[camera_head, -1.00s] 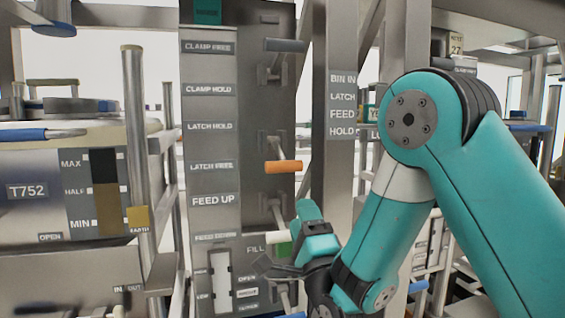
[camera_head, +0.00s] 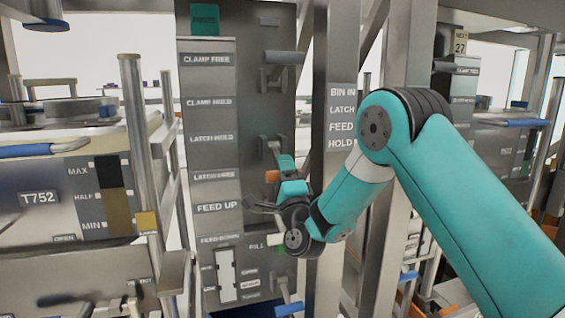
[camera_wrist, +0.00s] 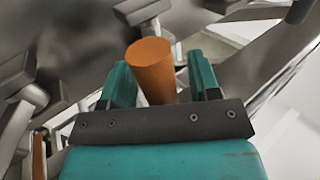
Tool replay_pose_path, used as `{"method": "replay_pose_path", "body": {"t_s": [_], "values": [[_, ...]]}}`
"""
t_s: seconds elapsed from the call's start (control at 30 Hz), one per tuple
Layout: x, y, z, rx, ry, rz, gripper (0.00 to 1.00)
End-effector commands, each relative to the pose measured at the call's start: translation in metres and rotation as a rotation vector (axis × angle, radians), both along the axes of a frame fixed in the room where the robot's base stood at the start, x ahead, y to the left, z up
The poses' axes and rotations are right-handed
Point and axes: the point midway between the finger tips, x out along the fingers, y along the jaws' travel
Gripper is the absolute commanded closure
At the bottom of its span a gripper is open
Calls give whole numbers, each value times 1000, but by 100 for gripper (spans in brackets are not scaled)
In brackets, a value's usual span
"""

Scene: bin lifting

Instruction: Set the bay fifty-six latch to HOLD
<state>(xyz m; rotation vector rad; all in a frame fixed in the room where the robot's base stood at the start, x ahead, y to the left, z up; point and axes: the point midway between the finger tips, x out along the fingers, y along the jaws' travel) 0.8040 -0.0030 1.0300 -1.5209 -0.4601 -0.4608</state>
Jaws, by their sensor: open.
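The latch lever has an orange handle (camera_head: 271,176), level with the LATCH FREE label (camera_head: 213,176) and below the LATCH HOLD label (camera_head: 211,139). My gripper (camera_head: 288,175) is open at this handle and hides most of it in the head view. In the wrist view the orange handle (camera_wrist: 151,72) stands between the two teal fingers, with a gap visible on the right side; whether it touches the left finger is unclear. No bay number can be read on this panel.
A clamp lever with a grey handle (camera_head: 285,57) sits above on the same panel. A blue-handled lever (camera_head: 289,309) is at the bottom. A metal post (camera_head: 341,190) stands just right of the panel, behind my arm. A tank labelled T752 (camera_head: 39,197) is at left.

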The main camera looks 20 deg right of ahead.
Motion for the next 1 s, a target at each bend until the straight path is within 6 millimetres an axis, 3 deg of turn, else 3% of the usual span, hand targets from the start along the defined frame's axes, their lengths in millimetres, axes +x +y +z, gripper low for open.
{"method": "replay_pose_path", "body": {"t_s": [0.37, 0.6, 1.0], "values": [[4, 0, 3, -1, -1, -1, 46], [4, 0, 3, -1, -1, 0, 100], [4, -14, 7, -1, 25, -17, 100]]}}
